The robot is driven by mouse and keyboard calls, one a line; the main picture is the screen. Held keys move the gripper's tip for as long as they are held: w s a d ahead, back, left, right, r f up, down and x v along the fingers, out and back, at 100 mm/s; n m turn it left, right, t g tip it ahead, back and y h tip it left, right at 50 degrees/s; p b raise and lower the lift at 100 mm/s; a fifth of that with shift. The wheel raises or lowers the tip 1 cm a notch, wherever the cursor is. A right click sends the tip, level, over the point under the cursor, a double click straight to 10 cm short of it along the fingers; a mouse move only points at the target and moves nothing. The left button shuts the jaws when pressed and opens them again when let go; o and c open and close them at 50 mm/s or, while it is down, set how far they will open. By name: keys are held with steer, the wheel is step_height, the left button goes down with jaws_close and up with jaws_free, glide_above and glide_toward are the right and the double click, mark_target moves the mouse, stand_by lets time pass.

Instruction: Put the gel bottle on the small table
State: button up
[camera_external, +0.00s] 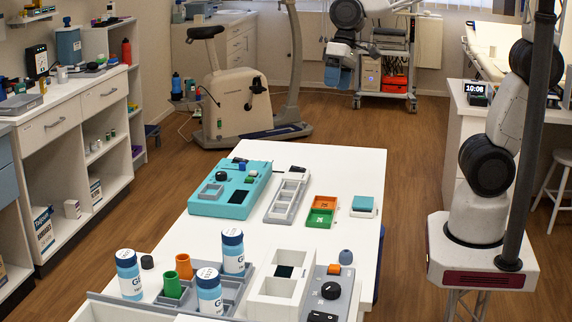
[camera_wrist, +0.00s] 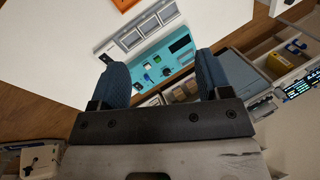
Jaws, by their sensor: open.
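Three blue-and-white bottles with gel-like labels stand upright at the near end of the white table (camera_external: 335,162) in the external view: one at the left (camera_external: 129,275), one at the back (camera_external: 233,252) and one in front (camera_external: 209,292). They stand in or beside a grey divided tray (camera_external: 256,270). Which surface is the small table is unclear; a white stool (camera_external: 562,158) is at the right edge. My gripper (camera_external: 338,80) hangs beyond the table's far end, well away from the bottles. In the wrist view its blue fingers (camera_wrist: 162,72) are apart and empty. No bottle shows there.
Green (camera_external: 173,285) and orange (camera_external: 184,266) cups stand among the bottles. A teal panel (camera_external: 205,206), a grey organiser (camera_external: 280,212) and a knobbed box (camera_external: 330,305) occupy the table. An exercise bike (camera_external: 235,105) stands behind. The table's right middle is mostly clear.

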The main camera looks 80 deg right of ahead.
steer(key=s+d+f+n+t+h, duration=0.1)
steer(key=s+d+f+n+h, duration=0.2)
steer(key=s+d, duration=0.8)
steer(key=s, duration=0.4)
steer(key=shift+h, duration=0.4)
stand_by(2.0)
